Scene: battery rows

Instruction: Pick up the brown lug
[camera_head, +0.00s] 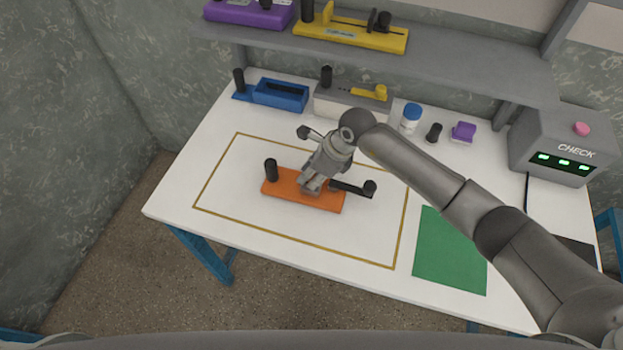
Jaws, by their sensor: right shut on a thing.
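No brown lug can be made out. My right gripper (312,186) is low over the orange base (322,201) on the white table. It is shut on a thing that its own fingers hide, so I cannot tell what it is. A black post (271,170) stands at the left end of the orange base. A black bar with a knob (369,188) sticks out to the right of the fingers; whether it touches them is unclear. My left gripper is not in view.
Behind are a blue tray (281,94), a grey block (335,104), a white jar (410,119), a small black piece (434,132) and a purple piece (463,131). A grey CHECK box (560,150) is at right. The green mat (450,255) is bare.

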